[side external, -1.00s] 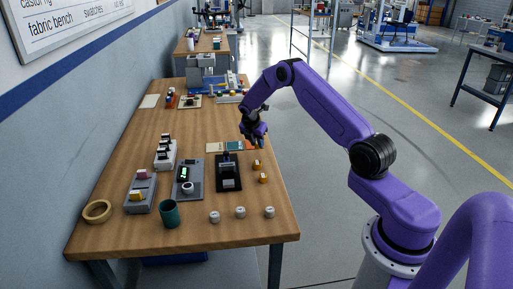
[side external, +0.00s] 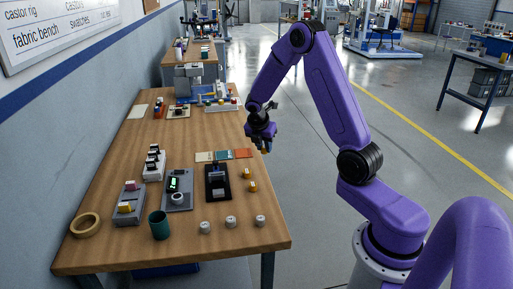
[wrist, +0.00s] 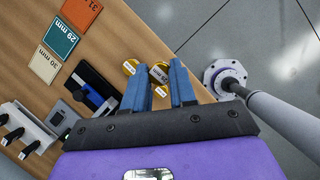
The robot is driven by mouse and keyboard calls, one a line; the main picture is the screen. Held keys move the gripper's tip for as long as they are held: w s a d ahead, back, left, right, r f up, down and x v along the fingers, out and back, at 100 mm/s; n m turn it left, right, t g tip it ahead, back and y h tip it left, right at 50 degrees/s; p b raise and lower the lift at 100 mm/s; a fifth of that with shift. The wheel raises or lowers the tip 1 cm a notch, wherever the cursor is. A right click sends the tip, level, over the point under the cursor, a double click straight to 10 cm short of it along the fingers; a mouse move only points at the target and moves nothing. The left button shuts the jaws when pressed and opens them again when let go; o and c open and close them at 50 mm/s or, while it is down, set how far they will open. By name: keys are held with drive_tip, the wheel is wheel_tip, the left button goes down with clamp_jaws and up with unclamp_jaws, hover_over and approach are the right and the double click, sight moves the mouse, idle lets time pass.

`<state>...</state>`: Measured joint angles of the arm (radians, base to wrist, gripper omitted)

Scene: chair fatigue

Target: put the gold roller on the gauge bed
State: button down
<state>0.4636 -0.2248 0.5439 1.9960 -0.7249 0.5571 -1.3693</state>
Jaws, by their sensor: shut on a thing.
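My gripper (side external: 262,147) is shut on a gold roller (wrist: 160,73), held in the air by the right side of the bench. In the wrist view the roller shows between the two blue fingers. Two more gold pieces (side external: 245,173) (side external: 252,187) lie on the bench, below and apart from my gripper. Left of them stands a black fixture (side external: 217,182) with a blue and silver block, also in the wrist view (wrist: 90,82). Beside it is a grey unit (side external: 178,202) with a green display and a pale round part. I cannot tell which one is the gauge bed.
Flat cards marked in mm (wrist: 60,38) lie beyond the fixture. Several white rollers (side external: 230,222), a green cup (side external: 159,225), a tape ring (side external: 86,225) and grey switch boxes (side external: 129,205) stand on the bench. The bench's right edge is near my gripper.

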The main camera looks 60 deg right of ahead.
drive_tip(key=s+a+r+n+t, duration=0.1)
drive_tip(key=s+a+r+n, duration=0.15)
drive_tip(key=a, duration=1.25)
drive_tip(key=n, duration=0.1)
approach(219, 185)
drive_tip(key=shift+d+f+y, duration=0.15)
drive_tip(key=shift+d+f, duration=0.1)
drive_tip(key=shift+d, duration=0.25)
drive_tip(key=shift+d+f+y, duration=0.15)
drive_tip(key=shift+d+f, duration=0.1)
drive_tip(key=shift+d, duration=0.25)
drive_tip(key=shift+w+f, duration=0.2)
drive_tip(key=shift+f, duration=0.15)
drive_tip(key=shift+w+d+f, duration=0.1)
drive_tip(key=shift+w+f, duration=0.1)
drive_tip(key=shift+f, duration=1.5)
drive_tip(key=c, duration=1.2)
unclamp_jaws()
drive_tip(key=shift+f, duration=0.15)
